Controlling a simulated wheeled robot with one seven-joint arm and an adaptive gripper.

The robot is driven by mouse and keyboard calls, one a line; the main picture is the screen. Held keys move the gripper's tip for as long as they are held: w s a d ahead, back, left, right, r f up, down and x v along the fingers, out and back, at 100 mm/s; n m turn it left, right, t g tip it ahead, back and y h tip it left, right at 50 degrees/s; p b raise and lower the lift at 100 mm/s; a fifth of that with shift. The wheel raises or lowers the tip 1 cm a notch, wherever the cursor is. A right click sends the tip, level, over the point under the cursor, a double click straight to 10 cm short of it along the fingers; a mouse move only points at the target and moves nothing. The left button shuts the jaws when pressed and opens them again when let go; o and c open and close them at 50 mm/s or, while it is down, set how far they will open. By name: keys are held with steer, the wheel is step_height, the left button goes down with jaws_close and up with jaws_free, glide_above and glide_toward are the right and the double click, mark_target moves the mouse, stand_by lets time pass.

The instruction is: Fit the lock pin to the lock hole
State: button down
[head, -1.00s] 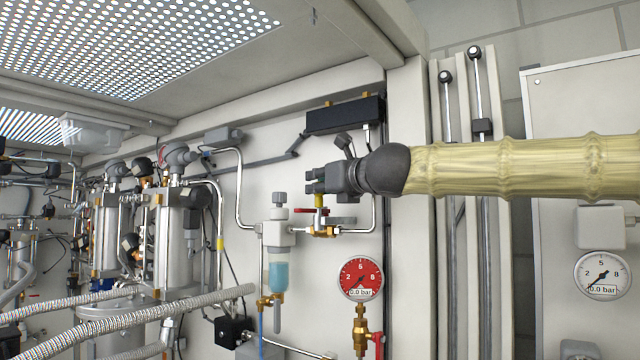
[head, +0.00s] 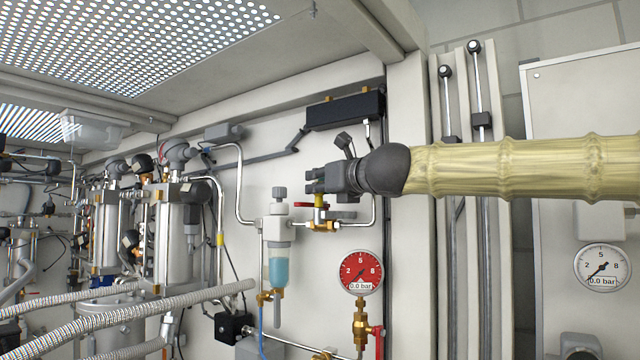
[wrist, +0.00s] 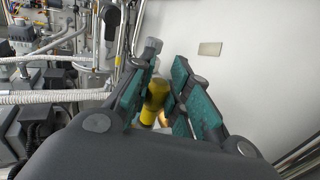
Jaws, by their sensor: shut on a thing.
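My gripper (head: 316,181) reaches in from the right and is shut on a yellow pin-like piece, which I take to be the lock pin (head: 320,201). The yellow piece also shows between the teal finger pads in the wrist view (wrist: 155,98). In the head view its lower end is just above or at a brass valve fitting (head: 322,226) with a red lever (head: 304,205). I cannot tell whether it touches the fitting. No lock hole can be made out; the fingers and yellow piece cover the area.
A filter bowl with blue liquid (head: 279,268) hangs left of the fitting. A red gauge (head: 360,272) is below right. A black box (head: 345,111) and bent steel pipes (head: 239,190) are close to the gripper.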

steer(key=shift+f, duration=0.2)
steer(key=c, duration=1.3)
jaws_free()
steer(key=v, duration=1.2)
